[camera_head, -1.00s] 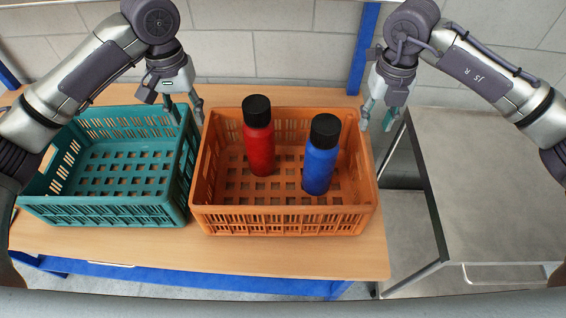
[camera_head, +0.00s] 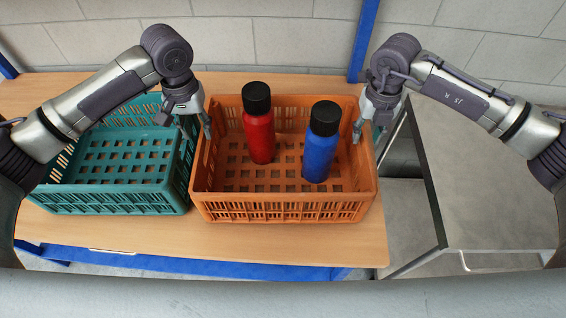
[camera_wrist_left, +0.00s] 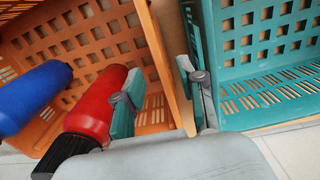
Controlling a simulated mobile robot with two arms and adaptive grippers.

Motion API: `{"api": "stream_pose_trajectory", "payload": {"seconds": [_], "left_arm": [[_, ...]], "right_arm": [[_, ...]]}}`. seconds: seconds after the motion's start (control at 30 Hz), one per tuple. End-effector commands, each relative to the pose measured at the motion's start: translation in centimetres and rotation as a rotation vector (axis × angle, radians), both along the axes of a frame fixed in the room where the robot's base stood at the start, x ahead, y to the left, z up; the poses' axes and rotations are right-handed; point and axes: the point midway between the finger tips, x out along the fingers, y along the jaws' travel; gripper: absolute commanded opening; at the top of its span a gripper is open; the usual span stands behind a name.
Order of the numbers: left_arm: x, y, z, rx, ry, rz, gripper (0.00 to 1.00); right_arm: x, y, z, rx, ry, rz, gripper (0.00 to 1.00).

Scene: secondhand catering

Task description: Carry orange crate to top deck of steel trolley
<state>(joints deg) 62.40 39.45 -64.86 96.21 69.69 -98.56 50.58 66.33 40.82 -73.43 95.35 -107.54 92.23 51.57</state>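The orange crate (camera_head: 285,208) stands on the wooden table, holding an upright red bottle (camera_head: 259,135) and blue bottle (camera_head: 320,155), both with black caps. My left gripper (camera_head: 197,130) is at the crate's left wall. In the left wrist view its fingers (camera_wrist_left: 162,95) are apart, one inside the orange crate and one in the gap beside the teal crate, with the orange wall between them. My right gripper (camera_head: 368,133) is at the crate's right wall, its fingers apart; its exact contact is unclear. The steel trolley's top deck (camera_head: 490,185) is empty at the right.
A teal crate (camera_head: 115,205), empty, stands close to the left of the orange crate on the table (camera_head: 270,245). A narrow gap separates the table from the trolley. A blue upright post (camera_head: 363,40) and a block wall are behind.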

Motion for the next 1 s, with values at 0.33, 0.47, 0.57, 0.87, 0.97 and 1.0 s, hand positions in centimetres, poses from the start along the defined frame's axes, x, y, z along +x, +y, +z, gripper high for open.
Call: {"api": "stream_pose_trajectory", "payload": {"seconds": [0.33, 0.47, 0.57, 0.87, 0.97, 1.0], "left_arm": [[0.0, 0.0, -4.4, -0.001, -0.001, 0.0, 0.4], [0.0, 0.0, -4.8, 0.0, -0.001, 0.0, 0.4], [0.0, 0.0, -4.8, 0.0, -0.001, 0.0, 0.4], [0.0, 0.0, -4.8, 0.0, -0.001, 0.0, 0.15], [0.0, 0.0, -4.8, 0.0, -0.001, 0.0, 0.0], [0.0, 0.0, -4.8, 0.0, -0.001, 0.0, 0.0]], "right_arm": [[0.0, 0.0, -4.4, 0.001, 0.0, -0.001, 0.4], [0.0, 0.0, -4.8, 0.0, -0.001, -0.001, 0.4], [0.0, 0.0, -4.8, 0.001, -0.001, 0.0, 0.4], [0.0, 0.0, -4.8, 0.001, -0.001, 0.0, 0.15], [0.0, 0.0, -4.8, 0.001, -0.001, 0.0, 0.0], [0.0, 0.0, -4.8, 0.001, -0.001, 0.0, 0.0]]}}
